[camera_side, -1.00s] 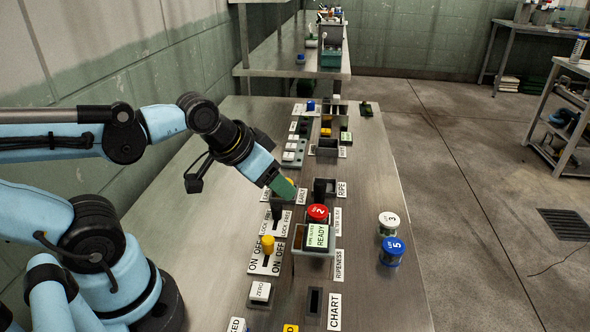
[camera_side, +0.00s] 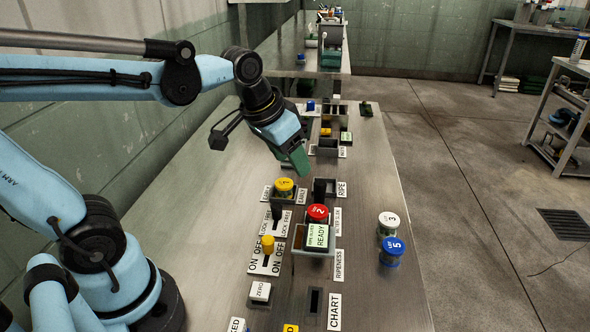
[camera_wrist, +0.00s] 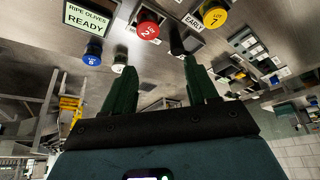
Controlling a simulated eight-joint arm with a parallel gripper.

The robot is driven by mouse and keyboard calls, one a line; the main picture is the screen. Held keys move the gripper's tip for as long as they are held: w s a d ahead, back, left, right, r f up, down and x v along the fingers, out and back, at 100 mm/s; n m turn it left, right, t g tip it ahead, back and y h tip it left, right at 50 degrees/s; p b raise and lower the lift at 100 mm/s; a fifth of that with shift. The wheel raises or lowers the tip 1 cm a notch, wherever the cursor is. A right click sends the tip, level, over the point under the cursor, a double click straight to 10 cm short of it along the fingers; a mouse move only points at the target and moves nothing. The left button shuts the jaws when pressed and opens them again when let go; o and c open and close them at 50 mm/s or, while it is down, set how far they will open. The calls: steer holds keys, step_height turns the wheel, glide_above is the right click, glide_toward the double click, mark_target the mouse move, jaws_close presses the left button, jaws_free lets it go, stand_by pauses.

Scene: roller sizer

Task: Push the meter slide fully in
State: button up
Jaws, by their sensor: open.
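A label reading "METER SLIDE" (camera_side: 338,222) lies on the bench right of a red-lidded can marked 2 (camera_side: 318,212). The can stands just behind a "READY" sign (camera_side: 318,236) on a grey box; I cannot clearly make out the slide itself or how far in it is. In the wrist view the red lid (camera_wrist: 147,25) shows at the top, beside the "RIPE OLIVES READY" sign (camera_wrist: 88,17). My gripper (camera_side: 300,163) is open and empty, above the bench and behind the can. Its two green fingers (camera_wrist: 160,85) stand apart in the wrist view.
A yellow-lidded can (camera_side: 284,186) stands by the "EARLY" label, with a dark upright block (camera_side: 320,187) near "RIPE". A yellow-knobbed switch (camera_side: 268,244) is at front left. White (camera_side: 388,222) and blue (camera_side: 391,251) lidded cans stand right. The bench's right side is mostly clear.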

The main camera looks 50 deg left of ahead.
steer(key=w+a+g, duration=0.1)
steer(key=w+g, duration=0.1)
steer(key=w, duration=0.3)
steer(key=g, duration=0.3)
glide_above(320, 182)
steer(key=f, duration=0.2)
step_height(320, 182, down, 12)
steer(key=shift+d+r, duration=0.1)
jaws_close()
stand_by(0.3)
